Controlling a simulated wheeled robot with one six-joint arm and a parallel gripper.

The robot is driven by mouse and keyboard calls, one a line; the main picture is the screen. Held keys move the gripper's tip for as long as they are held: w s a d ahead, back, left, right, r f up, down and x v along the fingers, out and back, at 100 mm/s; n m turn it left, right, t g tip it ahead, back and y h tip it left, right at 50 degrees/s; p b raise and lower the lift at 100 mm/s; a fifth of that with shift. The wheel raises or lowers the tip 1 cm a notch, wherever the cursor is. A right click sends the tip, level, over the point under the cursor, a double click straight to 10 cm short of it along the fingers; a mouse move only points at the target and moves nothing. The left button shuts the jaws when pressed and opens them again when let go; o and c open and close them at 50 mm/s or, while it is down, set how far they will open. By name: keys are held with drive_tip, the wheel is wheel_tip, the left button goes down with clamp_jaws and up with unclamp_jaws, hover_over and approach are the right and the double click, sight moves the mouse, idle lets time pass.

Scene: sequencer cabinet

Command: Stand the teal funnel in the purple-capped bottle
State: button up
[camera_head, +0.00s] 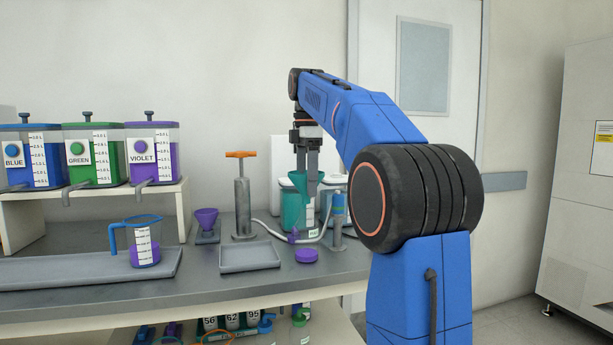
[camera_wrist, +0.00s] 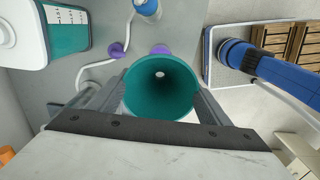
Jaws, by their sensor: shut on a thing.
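My gripper (camera_head: 306,170) points down over the back of the bench, shut on the teal funnel (camera_head: 303,187). In the wrist view the funnel (camera_wrist: 141,101) sits mouth toward the camera between the two fingers (camera_wrist: 160,92), its small outlet hole visible. The funnel's lower part blends with the teal tank behind it in the head view. A purple round cap (camera_head: 307,256) lies on the bench in front; part of a purple thing (camera_wrist: 160,48) shows past the funnel's rim in the wrist view. I cannot clearly make out the bottle; whether the funnel touches anything below is unclear.
A teal tank (camera_head: 288,211) with white lid and a hose stands behind. A blue-topped grey cylinder (camera_head: 338,213) is close on the right. An orange-handled pump (camera_head: 242,205), purple funnel (camera_head: 207,218), empty tray (camera_head: 250,257) and blue jug (camera_head: 144,246) stand left.

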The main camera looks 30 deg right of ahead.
drive_tip(key=shift+f, duration=1.5)
drive_tip(key=o, duration=1.1)
drive_tip(key=shift+r, duration=3.7)
